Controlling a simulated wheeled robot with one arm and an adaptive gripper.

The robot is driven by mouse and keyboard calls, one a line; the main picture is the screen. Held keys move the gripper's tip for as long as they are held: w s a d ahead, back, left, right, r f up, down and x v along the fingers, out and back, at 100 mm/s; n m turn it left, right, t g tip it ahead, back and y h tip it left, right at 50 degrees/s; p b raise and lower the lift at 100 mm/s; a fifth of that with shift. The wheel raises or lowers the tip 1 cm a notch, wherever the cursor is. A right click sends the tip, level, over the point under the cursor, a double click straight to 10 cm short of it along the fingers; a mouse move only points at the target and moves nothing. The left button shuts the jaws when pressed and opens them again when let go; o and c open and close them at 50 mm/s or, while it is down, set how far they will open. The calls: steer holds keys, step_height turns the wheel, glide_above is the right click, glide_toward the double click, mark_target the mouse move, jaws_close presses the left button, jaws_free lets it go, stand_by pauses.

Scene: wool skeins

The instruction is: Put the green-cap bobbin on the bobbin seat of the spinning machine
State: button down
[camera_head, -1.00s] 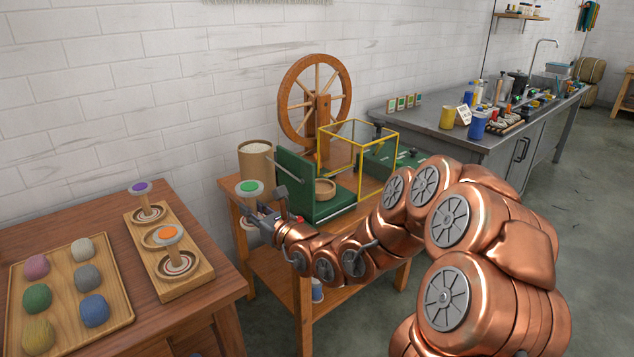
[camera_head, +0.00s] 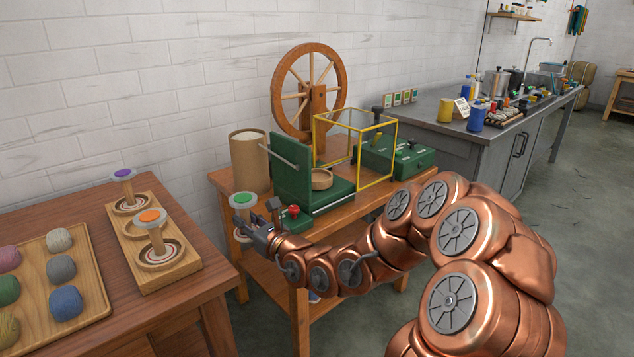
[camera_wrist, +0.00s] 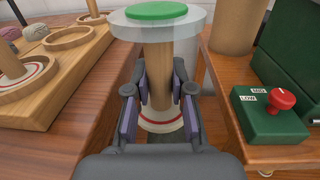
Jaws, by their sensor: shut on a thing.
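The green-cap bobbin (camera_head: 243,203) is upright in my gripper (camera_head: 248,226). In the wrist view the fingers (camera_wrist: 158,92) are shut around the wooden shaft of the bobbin (camera_wrist: 157,60), below its clear top flange with the green cap. Its lower flange shows a red ring. It hangs over the gap between two tables. The spinning machine has a green base and upright plate (camera_head: 291,172), a wooden wheel (camera_head: 309,95) and a yellow frame (camera_head: 355,150). A round wooden cup (camera_head: 321,179) on the green base looks like the bobbin seat. It lies right of my gripper.
A tall cardboard cylinder (camera_head: 249,160) stands left of the machine. A green box with a red knob (camera_wrist: 270,112) is at the near edge. The left table has a wooden rack (camera_head: 186,262) with purple-cap and orange-cap bobbins, and a tray (camera_head: 93,285) of wool balls.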

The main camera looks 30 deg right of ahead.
stand_by(0.3)
steer(key=shift+d+r, duration=0.2)
steer(key=d+r, duration=0.3)
steer(key=d, duration=0.6)
steer(key=w+d+r+n+y, duration=0.1)
steer(key=d+r, duration=0.3)
steer(key=d, duration=0.5)
steer(key=w+d+r+y, duration=0.1)
steer(key=d+r, duration=0.2)
steer(key=d, duration=0.6)
steer(key=shift+w+d+r+g, duration=0.2)
steer(key=shift+d+r+g, duration=0.1)
steer(key=shift+d+g, duration=0.1)
